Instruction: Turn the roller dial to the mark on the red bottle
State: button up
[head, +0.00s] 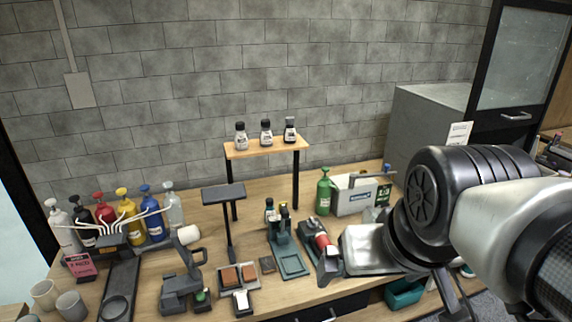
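The red bottle (104,212) stands upright in the row of coloured bottles at the left of the bench, between a black and a yellow one. A thin white branching rack partly covers it, and I cannot make out a mark on it. A grey device with a pale roller (188,235) stands to the right of the row. I cannot tell whether this is the roller dial, and no dial scale is readable. My arm fills the right side, far from the bottle row. No gripper fingers can be made out.
A small black stand (223,194) and a wooden shelf (268,149) with three small bottles rise mid-bench. A green bottle (324,191), a white box (352,196) and a silver tray-like thing (367,248) are nearer my arm. Cups (70,305) stand at front left.

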aim_at(312, 224)
jog(key=i+l, duration=0.7)
jog(key=l+z, duration=0.05)
jog(key=l, duration=0.05)
